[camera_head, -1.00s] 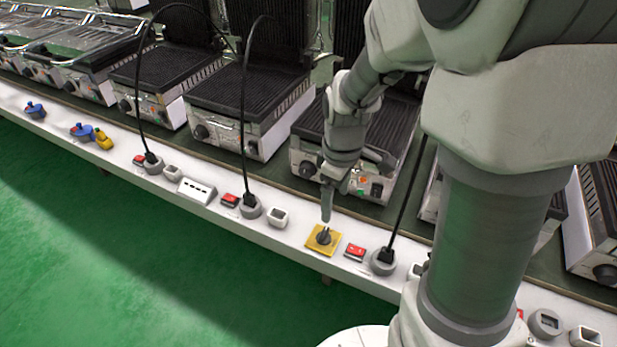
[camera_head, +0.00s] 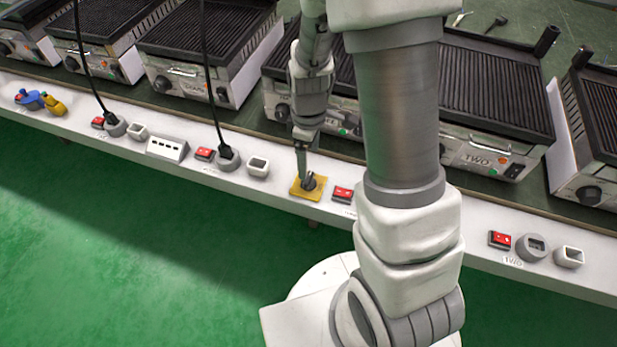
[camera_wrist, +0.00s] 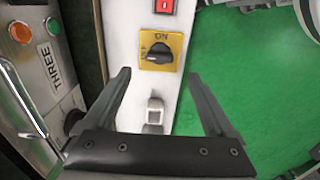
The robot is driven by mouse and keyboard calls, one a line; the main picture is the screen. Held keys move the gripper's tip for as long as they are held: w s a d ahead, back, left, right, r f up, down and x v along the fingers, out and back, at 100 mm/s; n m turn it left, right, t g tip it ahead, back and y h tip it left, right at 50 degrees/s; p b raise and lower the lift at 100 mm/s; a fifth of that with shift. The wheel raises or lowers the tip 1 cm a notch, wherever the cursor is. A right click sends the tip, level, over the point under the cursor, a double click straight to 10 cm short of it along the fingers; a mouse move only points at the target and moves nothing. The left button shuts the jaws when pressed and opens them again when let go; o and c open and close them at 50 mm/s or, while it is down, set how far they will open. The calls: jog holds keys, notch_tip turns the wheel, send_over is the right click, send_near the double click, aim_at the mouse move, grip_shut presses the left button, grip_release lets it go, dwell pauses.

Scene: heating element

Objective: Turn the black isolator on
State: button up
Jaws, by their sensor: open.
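The black isolator (camera_head: 309,182) is a dark rotary knob on a yellow square plate, set on the white ledge. In the wrist view the isolator knob (camera_wrist: 158,54) lies crosswise on its plate, with "ON" lettered above it. My gripper (camera_head: 302,172) points down at the isolator in the head view. In the wrist view my gripper (camera_wrist: 160,78) has its two fingers spread wide, with nothing between them. The knob appears just beyond the fingertips, roughly midway between them. I cannot tell from the head view whether a finger touches it.
A red switch (camera_head: 343,194) sits right of the isolator, and a pale square socket (camera_head: 257,167) sits left. Grills (camera_head: 494,95) stand behind the ledge (camera_head: 460,237). A black cable (camera_head: 208,70) rises from a plug. Green floor lies in front.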

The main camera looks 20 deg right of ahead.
aim_at(309, 180)
notch_tip(309, 180, down, 8)
jog(key=shift+r+b, duration=0.1)
jog(key=shift+b, duration=1)
jog(key=shift+c, duration=0.3)
jog(key=c, duration=1.3)
